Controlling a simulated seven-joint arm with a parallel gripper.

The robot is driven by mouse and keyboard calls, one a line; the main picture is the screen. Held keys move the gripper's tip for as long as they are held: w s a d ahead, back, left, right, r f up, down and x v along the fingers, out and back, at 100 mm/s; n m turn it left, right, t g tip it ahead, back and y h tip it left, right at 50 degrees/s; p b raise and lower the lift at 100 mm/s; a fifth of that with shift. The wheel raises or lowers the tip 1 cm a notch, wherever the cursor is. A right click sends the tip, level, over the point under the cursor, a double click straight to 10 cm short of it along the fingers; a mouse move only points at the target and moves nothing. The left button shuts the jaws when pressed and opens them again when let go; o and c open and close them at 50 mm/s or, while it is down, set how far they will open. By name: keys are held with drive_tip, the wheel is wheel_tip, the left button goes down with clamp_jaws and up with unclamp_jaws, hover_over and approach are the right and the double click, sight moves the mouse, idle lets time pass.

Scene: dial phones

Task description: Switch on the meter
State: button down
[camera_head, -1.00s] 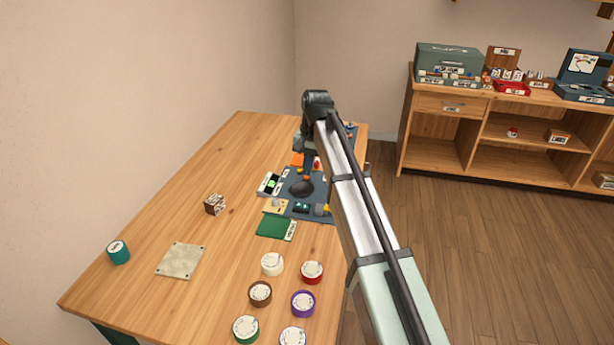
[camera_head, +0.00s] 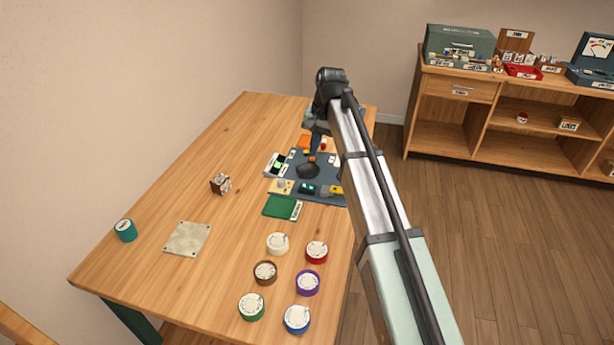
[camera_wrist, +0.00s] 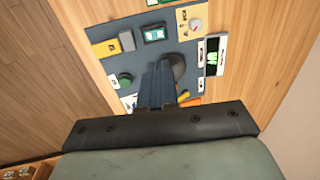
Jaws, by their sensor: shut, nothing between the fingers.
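A dark slate panel (camera_wrist: 140,55) carries several small controls; it lies near the right edge of the table in the head view (camera_head: 330,195). A white-framed box with a dark screen and green marks, possibly the meter (camera_wrist: 211,57), sits at the panel's edge; it also shows in the head view (camera_head: 278,165). A black round piece (camera_wrist: 177,68) is on the panel, partly behind my fingers. A dark green rocker switch (camera_wrist: 153,34) and a round green button (camera_wrist: 124,79) are nearby. My gripper (camera_wrist: 160,70) is shut and empty over the panel; whether it touches anything is unclear.
A beige dial card (camera_wrist: 192,20), a yellow block (camera_wrist: 105,47) and a grey block (camera_wrist: 127,40) crowd the panel. A green card (camera_head: 282,207) and several round dials, including a red one (camera_head: 316,252), lie nearer.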

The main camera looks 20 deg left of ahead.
sight(305, 187)
drive_tip(key=shift+f, duration=0.1)
drive_tip(key=a+f, duration=0.1)
drive_tip(key=f, duration=0.8)
drive_tip(key=a+f, duration=0.1)
drive_tip(key=f, duration=0.3)
drive_tip(key=shift+a+f, duration=0.3)
drive_tip(key=shift+a, duration=0.05)
drive_tip(key=shift+a, duration=0.1)
drive_tip(key=shift+a+f+h, duration=0.2)
drive_tip(key=shift+f+h, duration=0.15)
drive_tip(key=shift+h, duration=0.25)
drive_tip(key=shift+s+d+f, duration=0.1)
drive_tip(key=shift+d, duration=0.1)
